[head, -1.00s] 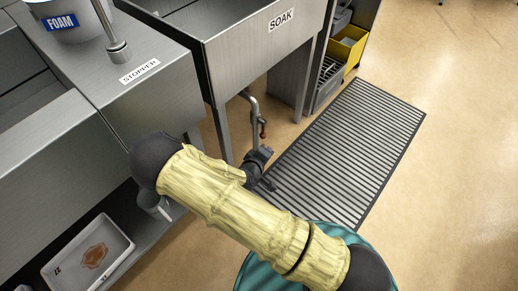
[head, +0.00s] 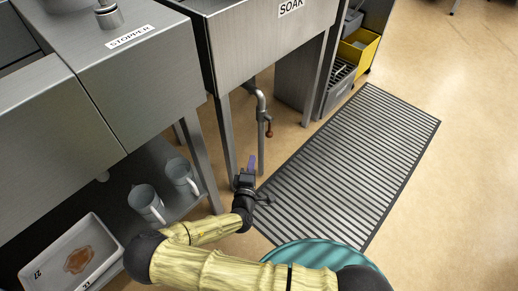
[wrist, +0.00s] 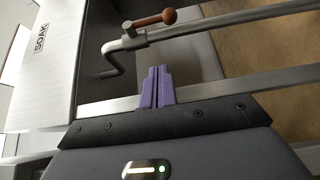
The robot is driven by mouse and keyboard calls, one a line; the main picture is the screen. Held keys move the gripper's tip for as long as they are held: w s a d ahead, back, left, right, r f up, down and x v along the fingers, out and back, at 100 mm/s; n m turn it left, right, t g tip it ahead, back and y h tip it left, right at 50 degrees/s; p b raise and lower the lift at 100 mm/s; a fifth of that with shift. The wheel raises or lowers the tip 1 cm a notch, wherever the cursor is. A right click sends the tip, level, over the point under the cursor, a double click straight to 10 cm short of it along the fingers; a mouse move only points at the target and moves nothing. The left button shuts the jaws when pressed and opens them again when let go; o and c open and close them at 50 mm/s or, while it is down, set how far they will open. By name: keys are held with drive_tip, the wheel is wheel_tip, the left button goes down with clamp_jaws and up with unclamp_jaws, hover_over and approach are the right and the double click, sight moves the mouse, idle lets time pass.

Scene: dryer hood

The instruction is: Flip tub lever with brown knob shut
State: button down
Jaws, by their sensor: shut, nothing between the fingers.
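The lever with the brown knob (head: 269,132) sits on the grey drain pipe (head: 260,102) under the tub labelled SOAK (head: 268,45). In the wrist view the brown knob (wrist: 169,16) shows at the top, on a short lever (wrist: 148,21) standing out from the pipe (wrist: 190,33). My gripper (head: 251,160) is below and a little left of the knob in the head view, apart from it. Its purple fingers (wrist: 157,86) are together and empty, pointing toward the pipe in the wrist view. Nothing hides the knob.
Tub legs (head: 229,140) stand close to my gripper. A slatted floor mat (head: 350,160) lies to the right. Two grey mugs (head: 147,203) and a white tray (head: 70,255) are on the lower shelf at left. A yellow bin (head: 358,45) stands at back right.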

drive_tip(key=b, duration=0.4)
approach(269, 134)
drive_tip(key=w+a+r, duration=0.1)
drive_tip(key=w+a, duration=0.3)
drive_tip(key=w, duration=0.1)
drive_tip(key=shift+w+d+r+b, duration=0.1)
drive_tip(key=shift+w+d+b, duration=0.15)
drive_tip(key=shift+d, duration=0.35)
drive_tip(key=shift+w+d+b, duration=0.1)
drive_tip(key=shift+w+d, duration=0.3)
drive_tip(key=shift+d, duration=0.25)
drive_tip(key=shift+w+d+r, duration=0.15)
drive_tip(key=shift+w+d, duration=0.25)
drive_tip(key=shift+d, duration=0.05)
drive_tip(key=shift+b, duration=0.3)
drive_tip(key=shift+w+a+b, duration=0.1)
drive_tip(key=shift+w+b, duration=0.15)
drive_tip(key=shift+b, duration=0.15)
